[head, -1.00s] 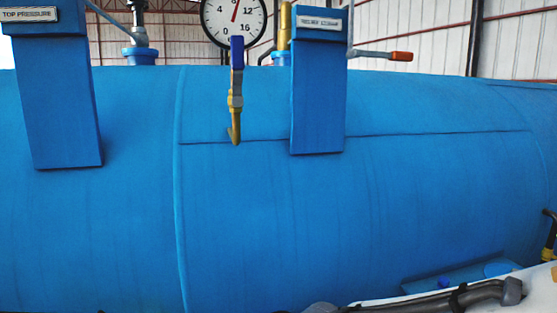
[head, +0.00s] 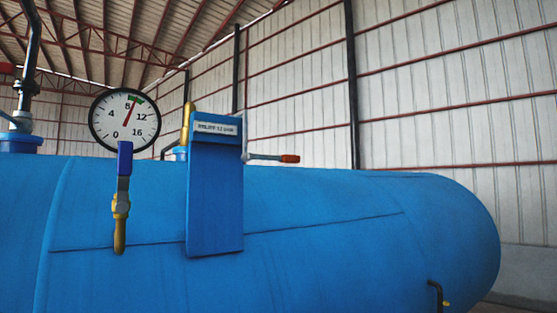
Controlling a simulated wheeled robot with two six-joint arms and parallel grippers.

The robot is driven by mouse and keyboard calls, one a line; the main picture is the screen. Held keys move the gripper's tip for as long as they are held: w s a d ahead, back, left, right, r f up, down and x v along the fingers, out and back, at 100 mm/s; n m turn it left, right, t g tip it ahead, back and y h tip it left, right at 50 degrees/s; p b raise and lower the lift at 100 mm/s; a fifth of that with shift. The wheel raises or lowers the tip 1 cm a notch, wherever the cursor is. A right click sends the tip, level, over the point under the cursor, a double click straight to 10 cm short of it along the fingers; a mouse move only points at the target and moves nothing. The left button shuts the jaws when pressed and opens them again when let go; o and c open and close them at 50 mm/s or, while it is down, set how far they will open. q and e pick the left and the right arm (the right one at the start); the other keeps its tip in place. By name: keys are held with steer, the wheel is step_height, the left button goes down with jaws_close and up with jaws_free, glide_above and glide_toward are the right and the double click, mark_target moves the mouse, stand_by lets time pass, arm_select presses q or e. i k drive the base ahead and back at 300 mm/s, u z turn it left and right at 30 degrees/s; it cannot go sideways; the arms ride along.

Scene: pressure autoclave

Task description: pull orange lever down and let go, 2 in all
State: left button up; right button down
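A brass upright fitting (head: 187,123) stands just left of the post top. Only one orange lever is clearly seen. Neither of my grippers is in view.
The large blue autoclave tank (head: 330,240) fills the lower view and rounds off at the right. A round pressure gauge (head: 118,115) stands left of the post, with a blue-handled brass valve (head: 122,200) below it. A dark pipe (head: 28,60) rises at the far left.

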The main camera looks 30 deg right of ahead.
mark_target(284, 158)
steer(key=u, duration=2.65)
steer(key=k, duration=1.25)
steer(key=z, duration=2.7)
steer(key=i, duration=0.4)
steer(key=z, duration=0.1)
